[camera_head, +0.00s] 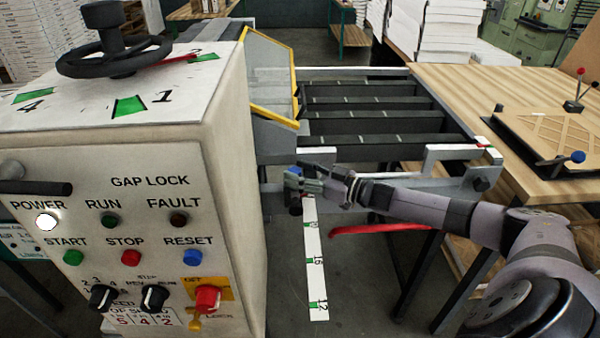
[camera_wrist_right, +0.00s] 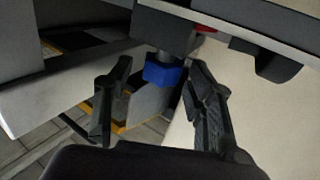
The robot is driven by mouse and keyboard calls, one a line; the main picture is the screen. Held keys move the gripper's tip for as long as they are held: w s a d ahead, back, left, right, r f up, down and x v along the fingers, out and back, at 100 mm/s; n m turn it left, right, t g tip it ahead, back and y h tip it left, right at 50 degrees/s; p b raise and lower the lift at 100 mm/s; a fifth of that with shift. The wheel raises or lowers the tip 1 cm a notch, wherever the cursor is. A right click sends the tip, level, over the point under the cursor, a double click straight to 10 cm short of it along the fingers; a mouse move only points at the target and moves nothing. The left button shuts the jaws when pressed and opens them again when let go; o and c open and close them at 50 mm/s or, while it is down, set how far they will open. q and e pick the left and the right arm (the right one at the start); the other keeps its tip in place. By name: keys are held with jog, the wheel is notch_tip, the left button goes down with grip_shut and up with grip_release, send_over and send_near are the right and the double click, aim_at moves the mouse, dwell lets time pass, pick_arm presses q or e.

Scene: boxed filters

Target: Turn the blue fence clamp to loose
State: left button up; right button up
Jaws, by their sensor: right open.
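The blue fence clamp (camera_wrist_right: 163,74) shows in the right wrist view as a blue block under a grey post. It sits between and just beyond the fingertips of my right gripper (camera_wrist_right: 158,82), which is open, with a finger on each side. In the head view a bit of blue of the clamp (camera_head: 295,171) shows at the fingers of my right gripper (camera_head: 300,180), beside the white machine. The gripper hides most of the clamp there, and I cannot tell its setting. My left gripper is not in view.
The white control cabinet (camera_head: 150,155) stands close left of my right gripper. A white scale strip (camera_head: 315,265) hangs below it. Dark rollers (camera_head: 370,105) lie behind. A wooden table (camera_head: 450,90) with a fixture is at the right. A red bar (camera_head: 380,229) lies below my arm.

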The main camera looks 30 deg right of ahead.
jog(key=shift+s+d, duration=0.15)
jog(key=shift+s, duration=0.05)
jog(key=v, duration=1.1)
jog(key=shift+s, duration=0.2)
jog(key=shift+d, duration=0.1)
dwell(0.3)
